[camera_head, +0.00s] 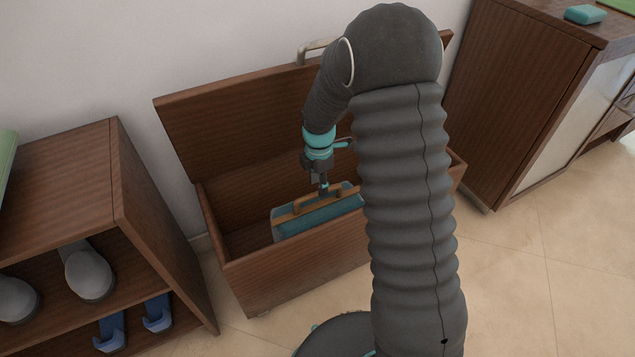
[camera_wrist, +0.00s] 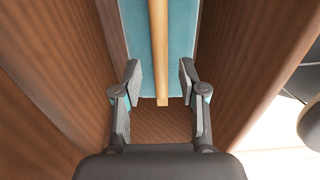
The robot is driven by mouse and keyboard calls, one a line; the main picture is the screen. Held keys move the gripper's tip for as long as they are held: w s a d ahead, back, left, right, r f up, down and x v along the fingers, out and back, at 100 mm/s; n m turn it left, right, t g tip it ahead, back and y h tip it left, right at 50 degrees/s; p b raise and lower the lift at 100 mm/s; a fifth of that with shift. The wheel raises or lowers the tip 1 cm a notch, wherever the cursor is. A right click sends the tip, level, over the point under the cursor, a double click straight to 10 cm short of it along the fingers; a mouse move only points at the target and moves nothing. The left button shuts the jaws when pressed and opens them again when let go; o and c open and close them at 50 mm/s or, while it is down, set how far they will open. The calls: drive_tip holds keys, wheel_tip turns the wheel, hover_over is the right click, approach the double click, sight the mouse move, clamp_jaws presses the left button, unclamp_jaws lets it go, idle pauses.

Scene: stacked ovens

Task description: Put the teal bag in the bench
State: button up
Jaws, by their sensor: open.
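The teal bag (camera_head: 318,218) with a tan handle and trim is down inside the open wooden bench (camera_head: 300,268). Its right part is hidden behind my arm. My gripper (camera_head: 323,186) is just above the bag, close to its handle. In the wrist view the teal bag (camera_wrist: 180,40) lies between the bench walls, with a tan strip (camera_wrist: 160,50) along its middle. My gripper (camera_wrist: 160,80) shows there with its two fingers spread apart, one on each side of the strip, holding nothing. The bench lid (camera_head: 240,115) stands open against the wall.
A wooden shoe rack (camera_head: 150,210) with grey shoes (camera_head: 88,272) and blue sandals (camera_head: 157,312) stands at the left. A wooden cabinet (camera_head: 515,90) with a teal item (camera_head: 585,14) on top stands at the right. The floor (camera_head: 540,270) at the lower right is clear.

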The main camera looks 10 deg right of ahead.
drive_tip(key=shift+r, duration=0.1)
wheel_tip(320, 180, up, 13)
drive_tip(key=p, duration=0.2)
drive_tip(key=s+d+r+m+t, duration=0.3)
drive_tip(key=s+r+m, duration=0.6)
drive_tip(key=s+r, duration=0.3)
drive_tip(key=s+d+r+m+t, duration=0.1)
drive_tip(key=s+m, duration=0.5)
drive_tip(key=s, duration=0.2)
drive_tip(key=s+d+r+m+t, duration=0.1)
drive_tip(key=s+m, duration=0.5)
drive_tip(key=s, duration=0.2)
drive_tip(key=shift+s+d+r+m+t, duration=0.25)
drive_tip(key=shift+s+r+m+t, duration=0.05)
drive_tip(key=shift+r, duration=0.05)
